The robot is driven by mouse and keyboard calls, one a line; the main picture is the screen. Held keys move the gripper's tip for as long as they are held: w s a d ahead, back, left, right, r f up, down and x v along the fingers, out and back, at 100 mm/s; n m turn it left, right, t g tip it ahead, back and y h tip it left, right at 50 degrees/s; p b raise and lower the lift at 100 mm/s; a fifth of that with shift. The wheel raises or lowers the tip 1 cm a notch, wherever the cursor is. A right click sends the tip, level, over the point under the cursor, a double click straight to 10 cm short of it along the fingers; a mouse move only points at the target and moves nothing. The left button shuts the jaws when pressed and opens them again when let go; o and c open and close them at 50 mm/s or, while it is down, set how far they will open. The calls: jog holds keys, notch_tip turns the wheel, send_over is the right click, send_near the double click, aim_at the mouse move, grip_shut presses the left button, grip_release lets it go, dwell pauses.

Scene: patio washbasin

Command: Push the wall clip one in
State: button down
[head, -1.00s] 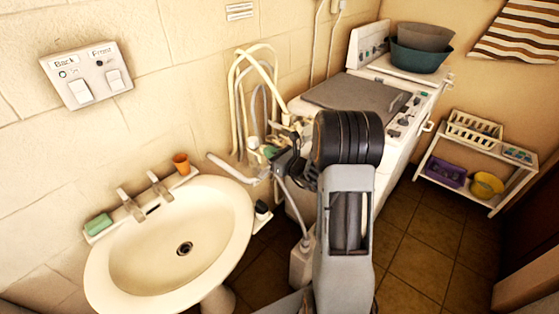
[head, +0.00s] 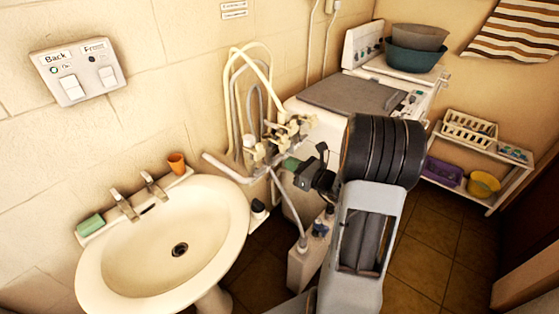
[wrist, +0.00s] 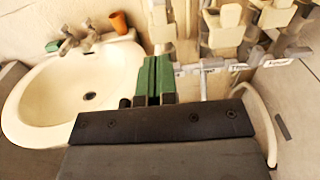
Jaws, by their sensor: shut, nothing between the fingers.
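Several cream clips (head: 283,132) sit on the pipework at the wall, between the basin and the washing machine. In the wrist view cream clip bodies (wrist: 226,25) line the top edge, with small white tags below them. The tag print is too blurred to read, so I cannot tell which clip is one. My gripper (head: 292,163) has green fingertips, which also show in the wrist view (wrist: 158,78). They are shut together with nothing between them. The tips are just below and in front of the clips; whether they touch any is unclear.
The white basin (head: 110,285) with taps, a green soap (head: 90,225) and an orange cup (head: 176,163) is left of my gripper. The washing machine (head: 355,95) stands behind my arm. A hose and a pale box (head: 305,268) are below.

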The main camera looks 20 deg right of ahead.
jog(key=shift+v, duration=1.65)
jog(key=shift+f, duration=0.1)
jog(key=s+a+f+n+g+h, duration=0.1)
jog(key=s+a+f+n+g, duration=0.1)
jog(key=s+a+n+g, duration=0.6)
jog(key=s+a+f+n+g+h, duration=0.1)
jog(key=s+a+f+n+g, duration=0.2)
jog(key=n+g, duration=0.65)
jog(key=s+a+r+n+t+h, duration=0.3)
jog(key=r+n+t+h, duration=0.2)
jog(key=r+n, duration=0.4)
jog(key=n, duration=0.4)
jog(key=shift+r+h, duration=0.3)
jog(key=shift+r, duration=0.1)
jog(key=shift+n+t, duration=0.25)
